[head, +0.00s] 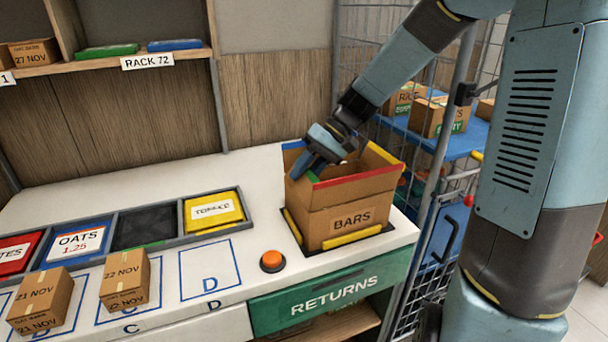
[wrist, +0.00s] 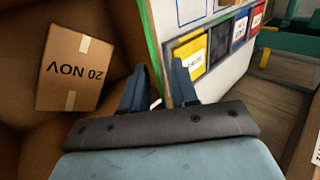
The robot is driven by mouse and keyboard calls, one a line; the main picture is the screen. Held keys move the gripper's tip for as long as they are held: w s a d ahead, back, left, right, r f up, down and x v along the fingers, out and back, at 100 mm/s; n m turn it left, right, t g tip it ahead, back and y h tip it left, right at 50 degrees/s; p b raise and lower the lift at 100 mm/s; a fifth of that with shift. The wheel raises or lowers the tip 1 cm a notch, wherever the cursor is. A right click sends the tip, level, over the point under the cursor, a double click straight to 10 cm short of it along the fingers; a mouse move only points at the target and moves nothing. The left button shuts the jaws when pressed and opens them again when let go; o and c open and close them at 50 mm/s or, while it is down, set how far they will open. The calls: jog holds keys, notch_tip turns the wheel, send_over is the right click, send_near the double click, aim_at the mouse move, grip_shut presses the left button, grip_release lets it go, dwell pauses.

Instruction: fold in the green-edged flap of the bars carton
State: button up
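The bars carton (head: 340,222) stands open on the counter's right end, with raised flaps edged red (head: 350,179), yellow (head: 382,153) and blue (head: 293,145). The green-edged flap (wrist: 151,45) shows in the wrist view as a thin upright wall on the carton's left side; in the head view my gripper mostly hides it. My gripper (head: 304,168) is pointed down at that side. In the wrist view my gripper (wrist: 160,88) has its fingers apart, one on each side of the green edge. I cannot tell whether either finger touches the flap. A small box marked 20 NOV (wrist: 76,68) lies inside the carton.
An orange button (head: 272,260) sits left of the carton, above the green RETURNS drawer (head: 325,300). A row of bins with a yellow one (head: 213,209) lies further left, with small boxes (head: 125,280) in front. A wire cage trolley (head: 440,150) stands close on the right.

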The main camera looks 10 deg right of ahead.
jog(key=shift+s+a+f, duration=0.1)
jog(key=shift+a+f, duration=0.15)
grip_shut()
dwell(0.3)
